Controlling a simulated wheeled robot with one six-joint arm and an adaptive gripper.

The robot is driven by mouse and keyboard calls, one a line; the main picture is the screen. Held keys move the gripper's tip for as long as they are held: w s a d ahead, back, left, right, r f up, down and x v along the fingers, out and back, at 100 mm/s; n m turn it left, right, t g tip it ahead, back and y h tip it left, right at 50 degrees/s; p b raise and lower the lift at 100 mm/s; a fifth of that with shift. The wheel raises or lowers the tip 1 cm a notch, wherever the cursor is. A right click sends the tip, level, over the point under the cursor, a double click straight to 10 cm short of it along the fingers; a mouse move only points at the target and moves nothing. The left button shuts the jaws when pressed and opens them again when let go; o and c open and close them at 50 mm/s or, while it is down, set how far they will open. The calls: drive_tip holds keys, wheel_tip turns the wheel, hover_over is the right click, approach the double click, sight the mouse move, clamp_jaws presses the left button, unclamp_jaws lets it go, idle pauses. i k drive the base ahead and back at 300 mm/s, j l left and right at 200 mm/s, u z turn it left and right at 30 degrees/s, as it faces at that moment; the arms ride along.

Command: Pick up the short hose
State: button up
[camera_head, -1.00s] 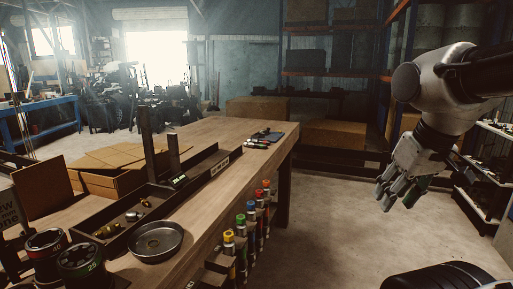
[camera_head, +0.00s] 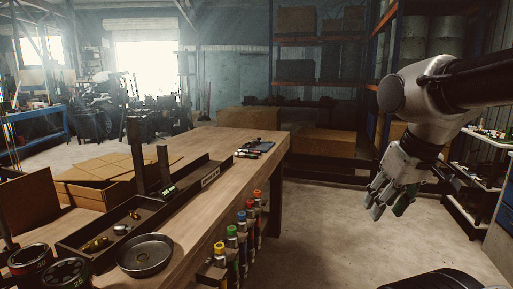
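Two dark upright pieces stand by the long black tray (camera_head: 75,243) on the wooden bench. One is a tall post (camera_head: 136,155) and the other is a shorter post (camera_head: 163,167). The shorter one may be the short hose, but I cannot tell for sure. My gripper (camera_head: 386,207) hangs at the right over the floor, well away from the bench and tray. Its fingers point down and look apart, with a greenish part at one finger. I see no held object clearly.
A round metal dish (camera_head: 146,270) sits at the bench's near edge. Dark numbered dies (camera_head: 67,273) stand left of it. Colour-capped markers (camera_head: 242,228) line the bench side. Cardboard boxes (camera_head: 92,187) lie behind the tray. The floor between bench and gripper is clear.

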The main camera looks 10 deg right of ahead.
sight(244, 155)
drive_tip(key=i+l+u, duration=0.15)
drive_tip(key=i+l, duration=2.25)
drive_tip(key=u, duration=0.45)
drive_tip(key=l+u, duration=0.15)
drive_tip(key=u, duration=0.3)
drive_tip(key=l+u, duration=0.1)
drive_tip(key=u, duration=0.8)
drive_tip(key=i+l, duration=0.05)
drive_tip(key=l, duration=0.05)
